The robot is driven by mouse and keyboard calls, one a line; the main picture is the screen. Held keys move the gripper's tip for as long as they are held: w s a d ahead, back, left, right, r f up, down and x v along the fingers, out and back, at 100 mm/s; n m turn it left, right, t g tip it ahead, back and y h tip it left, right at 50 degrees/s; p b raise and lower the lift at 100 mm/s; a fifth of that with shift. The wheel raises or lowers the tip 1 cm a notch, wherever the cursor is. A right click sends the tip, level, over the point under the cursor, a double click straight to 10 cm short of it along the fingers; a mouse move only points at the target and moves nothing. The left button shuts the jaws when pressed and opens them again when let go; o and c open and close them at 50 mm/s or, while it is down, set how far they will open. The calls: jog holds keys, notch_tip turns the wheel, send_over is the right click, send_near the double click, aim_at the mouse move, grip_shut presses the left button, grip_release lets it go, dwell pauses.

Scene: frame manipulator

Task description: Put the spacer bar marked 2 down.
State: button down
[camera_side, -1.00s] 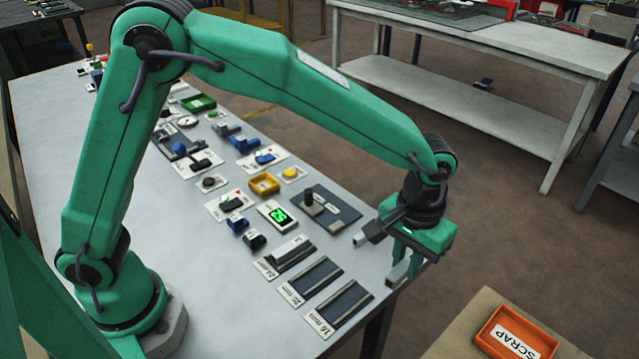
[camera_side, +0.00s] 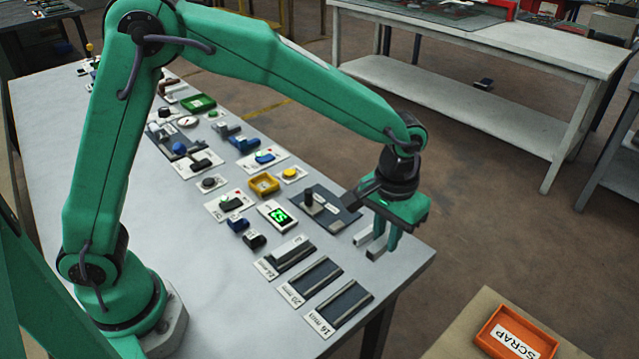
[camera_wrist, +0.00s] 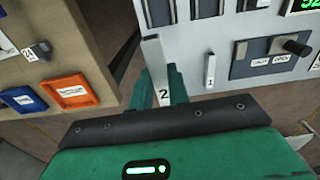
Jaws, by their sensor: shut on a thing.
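My gripper (camera_side: 384,238) is low over the near right end of the white table, shut on the spacer bar marked 2 (camera_side: 377,247). In the wrist view the held bar (camera_wrist: 154,62) is a pale upright bar between the green fingers, its black 2 facing the camera. I cannot tell whether it touches the table.
Slots labelled 24 mm (camera_side: 290,253), 20 mm (camera_side: 315,276) and 16 mm (camera_side: 346,303) lie left of the gripper. A dark plate with a knob (camera_side: 325,210) lies behind. The table's right edge is close. An orange SCRAP tray (camera_side: 516,335) sits on a separate brown surface.

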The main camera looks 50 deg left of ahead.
jog(key=w+a, duration=0.1)
jog(key=a, duration=0.9)
send_over(335, 214)
notch_tip(335, 214, down, 6)
jog(key=shift+d+f, duration=0.1)
jog(key=shift+f, duration=2.15)
jog(key=shift+f, duration=0.15)
jog(key=c, duration=1.3)
grip_release()
jog(key=shift+c, duration=0.2)
